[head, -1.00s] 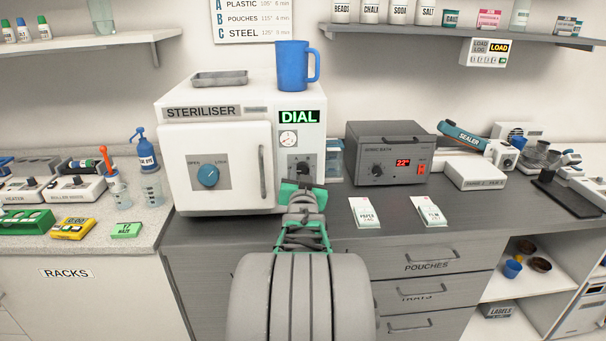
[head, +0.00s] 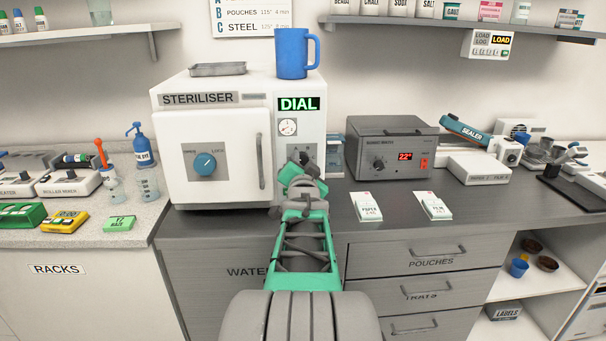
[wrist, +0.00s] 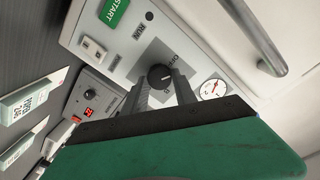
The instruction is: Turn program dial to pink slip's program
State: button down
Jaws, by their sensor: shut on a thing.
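The steriliser (head: 205,130) is a white box with a panel on its right side and a lit green display (head: 299,104) reading DIAL. The program dial is a small dark knob in the wrist view (wrist: 161,76), on a grey plate whose printed marks are too small to read fully. My gripper (wrist: 161,92) is at the dial with its two grey fingers either side, shut on the knob. In the head view my gripper (head: 302,170) covers most of the dial. I see no slip that is clearly pink.
A wall chart (head: 250,20) lists programs, its top cut off. A pressure gauge (head: 288,127) sits above the dial. The door handle (head: 260,160) is to its left. A blue mug (head: 292,55) stands on top.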

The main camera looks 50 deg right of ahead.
jog(key=m+b, duration=0.3)
jog(key=m, duration=0.1)
jog(key=shift+f+b, duration=0.25)
jog(key=shift+b, duration=0.1)
jog(key=shift+r+m+y+b, duration=0.15)
jog(key=shift+m+y+b, duration=0.15)
jog(key=shift+m+b, duration=0.65)
jog(key=shift+m, duration=0.35)
jog(key=c, duration=1)
grip_release()
jog(key=shift+r, duration=0.1)
jog(key=v, duration=0.7)
jog(key=shift+s+a, duration=0.3)
